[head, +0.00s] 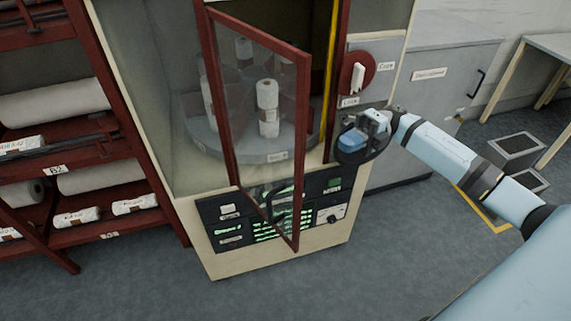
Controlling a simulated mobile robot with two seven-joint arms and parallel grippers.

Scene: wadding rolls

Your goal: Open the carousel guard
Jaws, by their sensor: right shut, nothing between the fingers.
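The carousel guard (303,150) is a clear panel in a red frame, hinged at its left side. It stands swung out from the cabinet, with a gap to the yellow-edged right post of the opening. Behind it the round carousel (200,135) carries several white rolls, one of them (268,95) seen through the panel. My right gripper (350,138) is shut and empty. It is to the right of the guard's free edge, near the front of the cabinet, and appears apart from the guard. My left gripper is not in view.
A red disc with a white lever (358,75) sits on the cabinet's right panel. A control panel (230,218) is below the opening. A red rack (115,100) with rolls stands left. A grey cabinet (440,80) stands right. The floor in front is clear.

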